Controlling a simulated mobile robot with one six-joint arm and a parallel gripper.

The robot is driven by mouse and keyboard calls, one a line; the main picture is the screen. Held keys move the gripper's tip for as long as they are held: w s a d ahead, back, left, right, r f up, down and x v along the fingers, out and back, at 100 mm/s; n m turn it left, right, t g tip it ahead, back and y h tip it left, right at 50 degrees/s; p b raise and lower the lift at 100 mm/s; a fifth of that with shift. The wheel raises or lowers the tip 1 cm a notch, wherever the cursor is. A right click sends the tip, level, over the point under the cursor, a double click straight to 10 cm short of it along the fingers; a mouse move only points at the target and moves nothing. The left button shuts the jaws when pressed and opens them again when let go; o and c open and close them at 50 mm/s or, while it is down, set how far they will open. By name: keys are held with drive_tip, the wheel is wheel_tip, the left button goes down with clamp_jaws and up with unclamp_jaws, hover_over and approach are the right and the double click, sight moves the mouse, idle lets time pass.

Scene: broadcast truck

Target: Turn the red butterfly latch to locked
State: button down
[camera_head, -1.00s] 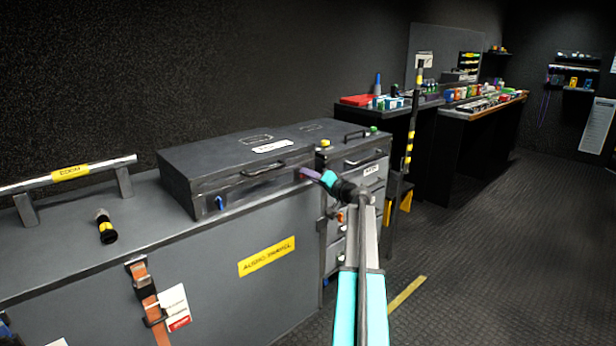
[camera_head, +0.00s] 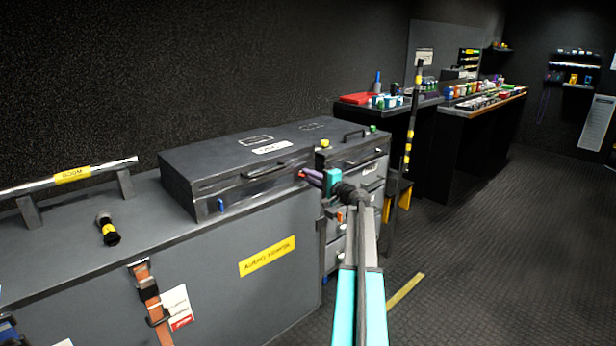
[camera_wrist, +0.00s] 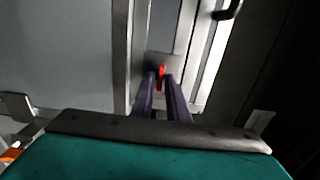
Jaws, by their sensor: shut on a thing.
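The red butterfly latch (camera_wrist: 161,72) sits on a small grey plate on the case front in the wrist view. My gripper (camera_wrist: 161,80) is shut on it, with a purple finger on either side. In the head view my gripper (camera_head: 304,175) is at the front right of the grey case (camera_head: 205,165), and only a speck of red shows at its tips. The latch's exact angle is hard to read; in the wrist view it looks roughly upright.
A blue latch (camera_head: 221,205) is on the case's front left. Below is a grey counter (camera_head: 150,225) with a black-and-yellow cylinder (camera_head: 107,229). A drawer unit (camera_head: 366,180) stands right of the case. The floor at right is open.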

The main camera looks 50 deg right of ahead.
idle(0.4)
drive_tip(key=c, duration=1.9)
unclamp_jaws()
drive_tip(key=s, duration=0.9)
drive_tip(key=s+a, duration=0.1)
drive_tip(key=s, duration=0.3)
drive_tip(key=shift+s+p, duration=0.35)
